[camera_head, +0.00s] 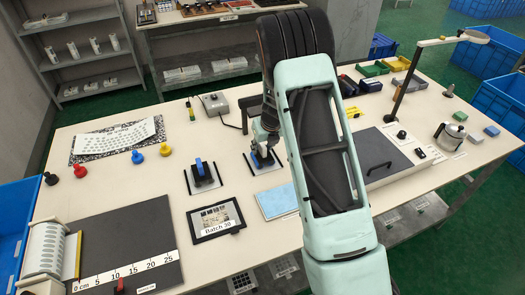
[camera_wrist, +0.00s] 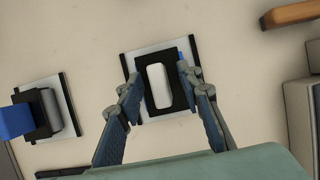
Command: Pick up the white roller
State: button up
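The white roller (camera_wrist: 158,85) stands upright in a black holder on a small grey-white plate, its rounded white top facing the wrist camera. My gripper (camera_wrist: 160,82) is open above it, with one finger on each side of the black holder; I cannot tell whether either finger touches. In the head view my gripper (camera_head: 262,148) is over the plate (camera_head: 270,167), and the roller is mostly hidden by the gripper.
A blue-handled roller (camera_head: 201,170) stands on a similar plate to the left, also seen in the wrist view (camera_wrist: 16,121). A tablet labelled "Batch 38" (camera_head: 216,218) and a light blue pad (camera_head: 277,201) lie in front. A grey box (camera_head: 213,103) stands behind.

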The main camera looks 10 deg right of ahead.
grip_shut()
jog(key=shift+r, duration=0.15)
dwell(0.4)
